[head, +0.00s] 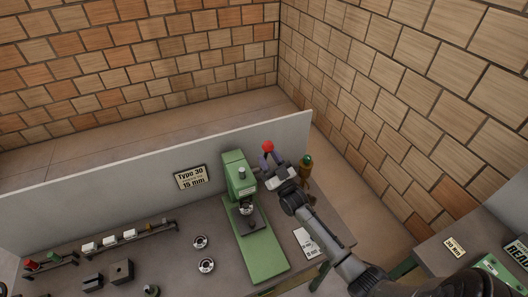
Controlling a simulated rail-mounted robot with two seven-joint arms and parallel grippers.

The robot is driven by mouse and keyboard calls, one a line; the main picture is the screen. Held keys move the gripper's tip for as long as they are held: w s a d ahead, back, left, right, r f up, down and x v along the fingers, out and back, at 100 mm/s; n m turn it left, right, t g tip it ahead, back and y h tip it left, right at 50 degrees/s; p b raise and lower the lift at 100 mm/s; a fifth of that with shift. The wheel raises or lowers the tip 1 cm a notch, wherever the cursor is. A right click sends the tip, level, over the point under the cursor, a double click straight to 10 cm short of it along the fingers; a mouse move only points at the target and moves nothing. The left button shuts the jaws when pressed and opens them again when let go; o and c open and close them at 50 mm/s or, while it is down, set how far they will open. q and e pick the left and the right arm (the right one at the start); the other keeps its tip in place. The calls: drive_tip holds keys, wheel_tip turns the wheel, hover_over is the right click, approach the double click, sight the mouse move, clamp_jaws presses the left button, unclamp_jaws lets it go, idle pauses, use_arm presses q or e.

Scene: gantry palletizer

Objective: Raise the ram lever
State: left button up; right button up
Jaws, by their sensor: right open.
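The green press (238,172) stands on the bench, with its column at the back and its long green base (264,256) running toward the front. A red ball knob (267,146), the end of the ram lever, shows to the right of the press head. My right gripper (269,159) is open just below the knob, at the lever. Its fingers overlap the lever in the picture, and I cannot tell whether they touch it. Most of the lever's rod is hidden by the gripper. My left gripper is not in view.
A brown bottle-like thing with a green top (306,162) stands close to the right of my gripper. A grey panel (110,205) runs behind the bench. Ring-shaped parts (206,265), dark blocks (121,271) and a rack (130,238) lie left. A white card (307,243) lies right of the base.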

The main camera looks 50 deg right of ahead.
drive_tip(key=b+v, duration=0.2)
drive_tip(key=v, duration=0.8)
drive_tip(key=shift+f, duration=0.1)
idle(0.3)
